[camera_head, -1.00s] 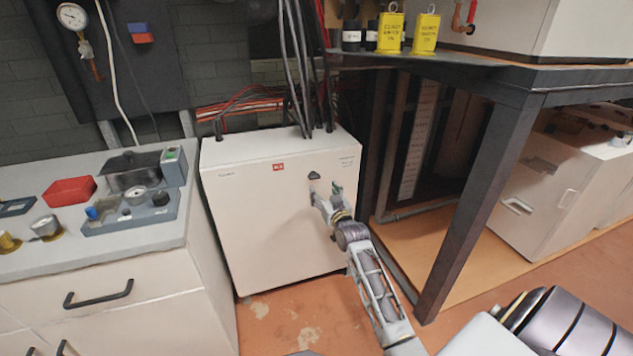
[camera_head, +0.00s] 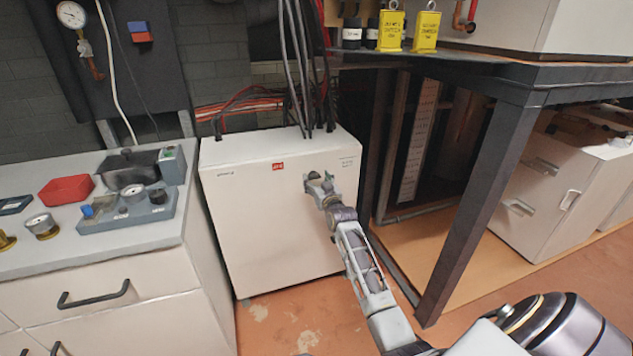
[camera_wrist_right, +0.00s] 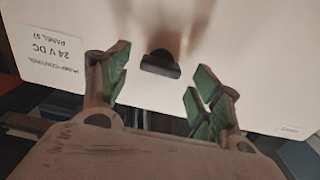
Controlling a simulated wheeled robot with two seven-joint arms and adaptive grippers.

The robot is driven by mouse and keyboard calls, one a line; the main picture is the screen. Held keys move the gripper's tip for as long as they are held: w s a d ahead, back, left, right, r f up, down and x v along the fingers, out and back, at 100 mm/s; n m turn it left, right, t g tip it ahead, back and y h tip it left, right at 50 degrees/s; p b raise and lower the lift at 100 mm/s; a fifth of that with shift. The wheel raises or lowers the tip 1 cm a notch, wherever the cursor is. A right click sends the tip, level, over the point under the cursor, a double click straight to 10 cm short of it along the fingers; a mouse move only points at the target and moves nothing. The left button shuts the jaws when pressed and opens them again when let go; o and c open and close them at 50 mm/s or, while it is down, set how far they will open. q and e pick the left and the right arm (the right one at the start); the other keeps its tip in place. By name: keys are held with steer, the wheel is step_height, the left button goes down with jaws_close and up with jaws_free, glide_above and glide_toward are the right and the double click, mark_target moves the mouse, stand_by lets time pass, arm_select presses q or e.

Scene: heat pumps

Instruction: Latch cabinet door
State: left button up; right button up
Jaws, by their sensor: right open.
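The white cabinet (camera_head: 262,215) stands in the middle, and its front door looks flush with the body. A dark latch knob (camera_wrist_right: 160,64) shows on the door in the right wrist view, between and just beyond my finger pads. In the head view my gripper hides the knob. My right gripper (camera_head: 320,180) is at the upper right of the door; it also shows in the right wrist view (camera_wrist_right: 157,92). Its green-padded fingers are open, one each side of the knob, with nothing between the pads. I cannot tell whether they touch the door. My left gripper is not in view.
A counter (camera_head: 195,262) with a drawer handle and tools stands close on the left. A dark table leg (camera_head: 468,205) rises on the right, near my right arm. Cables (camera_head: 301,70) drop onto the cabinet top. Open floor lies in front of the cabinet.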

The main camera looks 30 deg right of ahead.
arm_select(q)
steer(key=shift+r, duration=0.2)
arm_select(e)
steer(key=shift+w+d, duration=0.1)
steer(key=shift+w, duration=0.3)
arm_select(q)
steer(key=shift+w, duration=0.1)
arm_select(e)
steer(key=c, duration=1)
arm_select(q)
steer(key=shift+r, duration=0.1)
